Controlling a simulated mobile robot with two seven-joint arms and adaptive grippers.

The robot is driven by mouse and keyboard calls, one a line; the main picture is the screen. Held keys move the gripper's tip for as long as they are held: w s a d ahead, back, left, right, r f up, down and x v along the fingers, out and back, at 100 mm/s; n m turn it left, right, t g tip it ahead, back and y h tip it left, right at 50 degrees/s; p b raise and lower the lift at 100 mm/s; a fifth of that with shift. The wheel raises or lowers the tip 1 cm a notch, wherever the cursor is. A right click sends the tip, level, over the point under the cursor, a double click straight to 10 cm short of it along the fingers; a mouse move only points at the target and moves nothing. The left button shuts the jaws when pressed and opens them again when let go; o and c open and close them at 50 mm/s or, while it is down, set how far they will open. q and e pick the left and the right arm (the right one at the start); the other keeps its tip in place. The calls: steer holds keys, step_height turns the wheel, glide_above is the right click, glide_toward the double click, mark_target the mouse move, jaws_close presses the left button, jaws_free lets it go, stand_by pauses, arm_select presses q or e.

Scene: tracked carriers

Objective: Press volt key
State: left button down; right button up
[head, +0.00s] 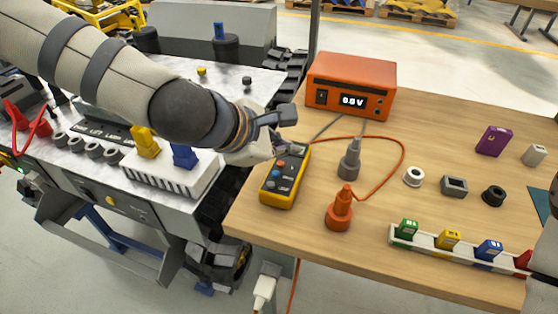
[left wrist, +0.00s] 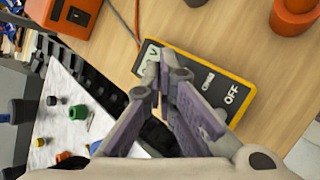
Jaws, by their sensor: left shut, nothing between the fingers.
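A yellow meter with a dark face (head: 277,188) lies on the wooden table near its left edge; it has a blue, an orange-red and a pale key. In the left wrist view the meter's face (left wrist: 221,84) shows the labels "OFF" and, partly covered, one ending in "V". My left gripper (head: 284,149) is shut and empty at the meter's far end. In the left wrist view its fingertips (left wrist: 168,76) are over the face beside the "V" label and hide part of it. I cannot tell whether they touch a key. My right gripper is not in view.
An orange box (head: 350,84) reading "0.0V" stands behind the meter. A grey plug (head: 349,162) and an orange plug (head: 340,210) with cables stand to its right. A white rack (head: 432,242) holds coloured blocks. A tracked carrier (head: 150,205) is at left.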

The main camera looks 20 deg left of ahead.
arm_select(q)
step_height(320, 180, up, 3)
steer(key=shift+r+p, duration=0.2)
steer(key=shift+p, duration=0.55)
steer(key=shift+r, duration=0.75)
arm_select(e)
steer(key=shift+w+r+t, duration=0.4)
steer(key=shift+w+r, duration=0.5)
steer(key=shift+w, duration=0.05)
